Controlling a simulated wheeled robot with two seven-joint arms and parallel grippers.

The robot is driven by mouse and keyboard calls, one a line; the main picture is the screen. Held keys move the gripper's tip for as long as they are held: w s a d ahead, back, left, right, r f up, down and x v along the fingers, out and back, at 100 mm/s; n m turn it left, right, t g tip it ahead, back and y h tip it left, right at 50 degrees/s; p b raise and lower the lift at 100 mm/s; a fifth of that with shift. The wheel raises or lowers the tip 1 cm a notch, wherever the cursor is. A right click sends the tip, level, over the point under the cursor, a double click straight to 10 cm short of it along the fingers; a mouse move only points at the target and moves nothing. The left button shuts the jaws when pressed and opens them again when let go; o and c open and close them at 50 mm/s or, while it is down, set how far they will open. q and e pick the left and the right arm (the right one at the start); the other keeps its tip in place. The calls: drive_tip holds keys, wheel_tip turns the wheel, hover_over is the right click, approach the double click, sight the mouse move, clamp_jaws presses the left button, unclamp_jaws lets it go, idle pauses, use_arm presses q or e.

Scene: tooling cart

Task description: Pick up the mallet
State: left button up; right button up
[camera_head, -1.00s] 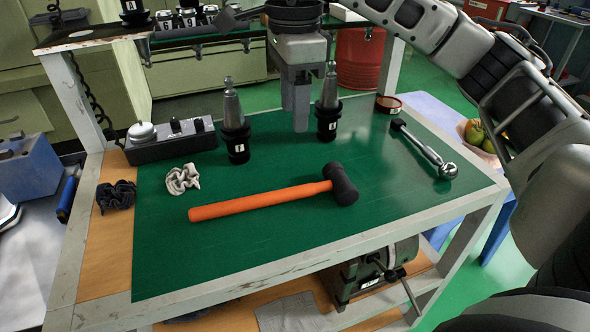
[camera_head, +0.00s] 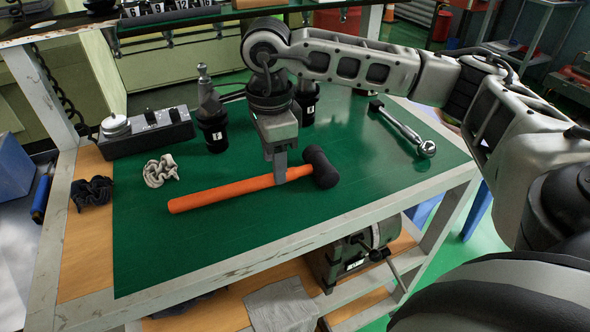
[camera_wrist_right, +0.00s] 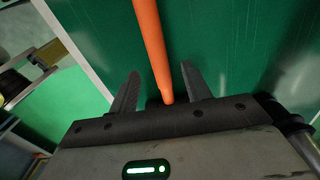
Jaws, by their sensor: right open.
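The mallet has an orange handle (camera_head: 222,194) and a black head (camera_head: 321,167). It lies on the green mat of the cart top (camera_head: 350,205), head to the right. My right gripper (camera_head: 280,178) points down over the handle, close to the head. In the right wrist view the orange handle (camera_wrist_right: 152,45) runs between the two spread fingers of my right gripper (camera_wrist_right: 158,85), with a gap on each side. The fingers are open and not closed on it. The mallet head is hidden in the wrist view. My left gripper is not in view.
Black tool holders (camera_head: 213,130) stand just behind my right gripper. A ratchet (camera_head: 405,130) lies at the right. The mat's front is clear.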

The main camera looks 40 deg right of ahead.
drive_tip(key=shift+f, duration=1.25)
clamp_jaws()
drive_tip(key=shift+r, duration=0.1)
drive_tip(key=shift+r, duration=0.1)
